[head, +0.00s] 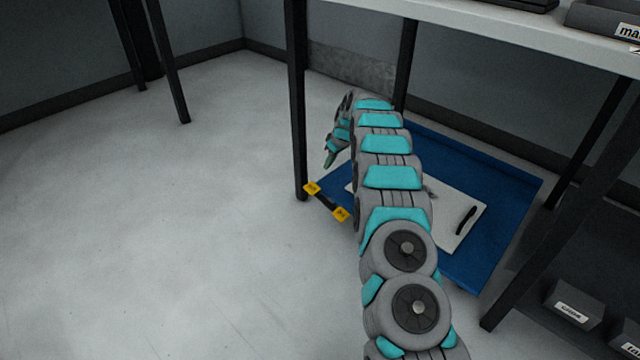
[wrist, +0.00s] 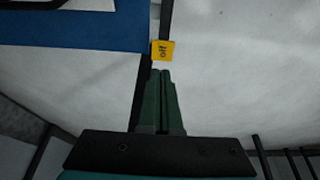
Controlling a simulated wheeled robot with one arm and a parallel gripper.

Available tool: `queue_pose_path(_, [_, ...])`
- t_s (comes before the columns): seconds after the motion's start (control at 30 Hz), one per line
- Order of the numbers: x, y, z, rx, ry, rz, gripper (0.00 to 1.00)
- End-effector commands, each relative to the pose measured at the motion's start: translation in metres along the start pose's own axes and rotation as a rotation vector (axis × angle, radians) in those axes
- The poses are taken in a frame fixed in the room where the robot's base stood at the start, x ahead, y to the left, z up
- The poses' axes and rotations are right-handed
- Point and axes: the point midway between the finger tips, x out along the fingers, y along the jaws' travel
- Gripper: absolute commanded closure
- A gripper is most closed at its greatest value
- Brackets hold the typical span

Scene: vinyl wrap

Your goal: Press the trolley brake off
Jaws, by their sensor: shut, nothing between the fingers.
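The trolley is a low blue platform (head: 513,192) under the table. Its brake is a short dark bar with two yellow pads at the trolley's left corner, a far pad (head: 312,188) by the table leg and a near pad (head: 341,213). Their lettering is too small to read in the head view. In the wrist view one yellow pad reads "off" (wrist: 162,50). My gripper (wrist: 161,73) is shut and empty, its fingertips just below that pad in the picture. I cannot tell whether they touch. In the head view my gripper (head: 330,160) hangs beyond the brake.
A dark table leg (head: 298,110) stands right beside the brake. The tabletop (head: 490,25) lies above the trolley. A white panel with a dark handle (head: 465,222) lies on the trolley, partly hidden by my arm. Labelled bins (head: 572,308) stand at right. The floor at left is clear.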

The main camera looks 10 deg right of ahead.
Motion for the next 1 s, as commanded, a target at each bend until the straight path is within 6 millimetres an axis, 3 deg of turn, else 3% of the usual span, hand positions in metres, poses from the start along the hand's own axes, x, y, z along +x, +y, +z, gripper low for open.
queue_pose_path(0.17, [0.012, 0.000, 0.000, 0.000, -0.001, -0.001, 1.00])
queue_pose_path(0.6, [0.077, 0.000, 0.001, 0.000, -0.001, -0.001, 1.00])
queue_pose_path(1.0, [0.125, 0.000, 0.004, 0.000, -0.001, 0.001, 1.00])
